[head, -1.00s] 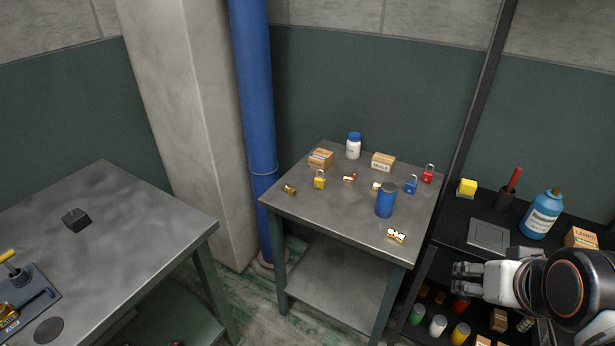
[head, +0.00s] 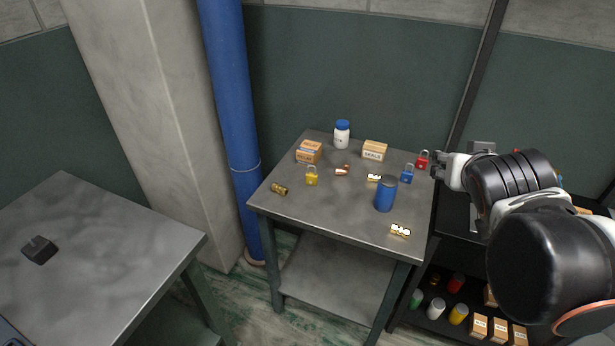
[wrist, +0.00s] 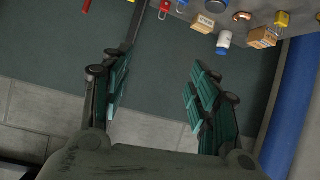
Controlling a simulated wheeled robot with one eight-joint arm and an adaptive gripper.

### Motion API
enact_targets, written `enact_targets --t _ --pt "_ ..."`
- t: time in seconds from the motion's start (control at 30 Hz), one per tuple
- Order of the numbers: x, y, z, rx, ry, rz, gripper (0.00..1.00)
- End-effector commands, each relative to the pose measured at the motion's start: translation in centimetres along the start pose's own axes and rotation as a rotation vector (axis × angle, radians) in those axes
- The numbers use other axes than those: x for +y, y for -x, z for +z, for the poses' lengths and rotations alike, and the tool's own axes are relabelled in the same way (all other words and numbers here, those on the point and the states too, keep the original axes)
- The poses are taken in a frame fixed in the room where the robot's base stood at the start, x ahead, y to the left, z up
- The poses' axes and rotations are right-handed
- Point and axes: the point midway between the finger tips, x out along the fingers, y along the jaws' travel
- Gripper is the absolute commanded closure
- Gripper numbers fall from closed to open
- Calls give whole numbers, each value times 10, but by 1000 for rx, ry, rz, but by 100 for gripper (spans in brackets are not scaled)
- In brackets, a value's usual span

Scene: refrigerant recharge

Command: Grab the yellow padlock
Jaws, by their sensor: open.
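The yellow padlock (head: 312,179) stands on the small metal table (head: 310,220), left of its middle. In the wrist view the yellow padlock (wrist: 281,19) is at the top right edge, partly beside a cardboard box. My gripper (head: 437,164) is at the right side of that table, close to the red padlock in the head view and well to the right of the yellow one. The wrist view shows my gripper (wrist: 155,78) open, with nothing between its fingers.
Around the yellow padlock are a brass fitting (head: 280,189), a copper fitting (head: 343,170), and a cardboard box (head: 309,151). A white bottle (head: 342,134), seals box (head: 374,150), blue can (head: 386,195), blue padlock (head: 407,173) and red padlock (head: 422,160) share the table. A blue pipe (head: 232,120) rises behind.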

Motion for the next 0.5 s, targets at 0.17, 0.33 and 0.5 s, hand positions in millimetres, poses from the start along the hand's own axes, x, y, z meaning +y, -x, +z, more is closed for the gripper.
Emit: enact_targets --t 0.17,0.33,0.5 --pt "-2 -26 -48 151 -8 18 45" --pt "-19 -56 -103 349 -3 -17 45" --pt "-54 -84 -140 513 29 -121 45"
